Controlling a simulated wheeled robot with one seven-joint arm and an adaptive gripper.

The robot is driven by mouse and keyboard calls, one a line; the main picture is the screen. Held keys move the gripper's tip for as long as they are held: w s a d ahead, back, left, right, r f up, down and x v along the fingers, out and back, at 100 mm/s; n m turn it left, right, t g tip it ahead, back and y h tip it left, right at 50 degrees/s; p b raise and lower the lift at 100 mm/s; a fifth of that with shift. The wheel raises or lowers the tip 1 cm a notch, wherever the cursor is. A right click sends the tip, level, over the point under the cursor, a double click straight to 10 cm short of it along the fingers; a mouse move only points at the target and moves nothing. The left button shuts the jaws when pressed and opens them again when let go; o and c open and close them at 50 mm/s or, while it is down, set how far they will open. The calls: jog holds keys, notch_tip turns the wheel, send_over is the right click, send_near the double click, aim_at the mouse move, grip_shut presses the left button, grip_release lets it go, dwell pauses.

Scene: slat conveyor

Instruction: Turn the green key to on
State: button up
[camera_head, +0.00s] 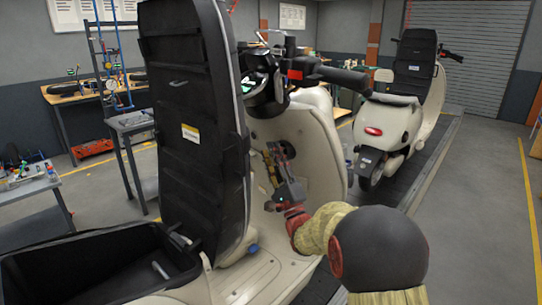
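A cream scooter (318,150) stands close in front of me, its black seat (192,120) tipped upright. My gripper (276,152) is at the inner side of the scooter's front panel, below the handlebar (320,72). Its fingers point up toward the panel and look close to it; I cannot tell whether they touch it. The fingers are small and dark here, so their opening is unclear. I cannot make out the green key; it may be hidden behind my gripper.
The open storage bin (60,272) under the seat is at the lower left. A second scooter (395,125) stands behind on the slat conveyor (425,175). Workbenches (98,92) and a grey tool cart (30,185) are at the left. The floor (475,230) at the right is clear.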

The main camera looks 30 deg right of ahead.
jog(key=v, duration=1.2)
jog(key=shift+d, duration=0.1)
jog(key=s+d+r, duration=0.1)
jog(key=s+d, duration=0.2)
jog(key=s, duration=0.6)
jog(key=shift+s+d, duration=0.2)
jog(key=shift+s, duration=0.05)
dwell(0.7)
